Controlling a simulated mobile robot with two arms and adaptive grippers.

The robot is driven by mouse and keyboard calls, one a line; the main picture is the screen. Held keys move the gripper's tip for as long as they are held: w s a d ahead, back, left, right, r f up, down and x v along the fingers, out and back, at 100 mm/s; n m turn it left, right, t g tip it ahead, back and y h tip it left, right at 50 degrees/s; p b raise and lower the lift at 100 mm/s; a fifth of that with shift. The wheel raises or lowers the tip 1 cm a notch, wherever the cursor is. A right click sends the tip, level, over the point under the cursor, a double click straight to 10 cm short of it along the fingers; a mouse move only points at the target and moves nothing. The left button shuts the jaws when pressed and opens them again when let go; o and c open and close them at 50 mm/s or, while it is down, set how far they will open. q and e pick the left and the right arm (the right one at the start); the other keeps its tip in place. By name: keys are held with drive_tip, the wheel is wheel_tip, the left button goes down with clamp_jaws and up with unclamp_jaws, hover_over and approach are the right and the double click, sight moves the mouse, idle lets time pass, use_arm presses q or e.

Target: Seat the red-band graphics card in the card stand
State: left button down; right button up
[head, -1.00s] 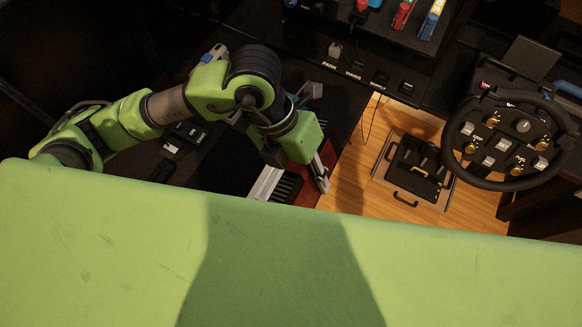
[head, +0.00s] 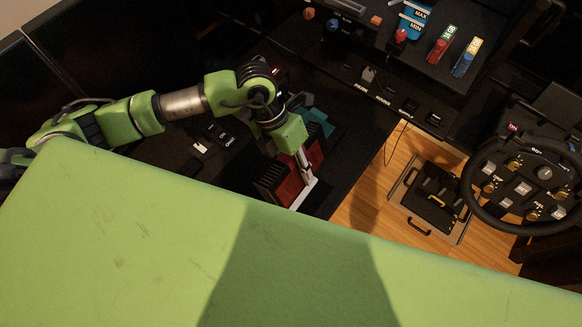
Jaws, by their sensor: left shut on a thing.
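My left gripper (head: 304,168) reaches down from the left over the dark desk. It is shut on the red-band graphics card (head: 289,189), whose dark red face shows beside the silver finger. Black fins show at the card's left side, and a pale strip lies at its lower end near the fingertip. More red shows behind the finger. The green worktop edge and the gripper hide parts of the card. I cannot make out the card stand clearly; a teal piece (head: 318,117) shows just behind the gripper. My right gripper is not in view.
A steering wheel (head: 472,190) stands at the right. A black tray with handles (head: 433,197) lies on the wooden floor. A control panel with switches (head: 385,92) and red and blue bottle-like items (head: 442,45) is at the back. A green surface (head: 120,240) fills the front.

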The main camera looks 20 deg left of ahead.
use_arm(q)
drive_tip(key=f, duration=0.1)
drive_tip(key=w+a+f, duration=0.1)
drive_tip(key=a+f, duration=0.1)
drive_tip(key=shift+w+p, duration=0.3)
drive_tip(key=f, duration=0.1)
drive_tip(key=f+p, duration=0.2)
drive_tip(key=shift+w+a+f, duration=0.15)
drive_tip(key=shift+w+a, duration=0.1)
drive_tip(key=shift+f, duration=0.15)
drive_tip(key=c, duration=1.7)
unclamp_jaws()
drive_tip(key=shift+f, duration=0.1)
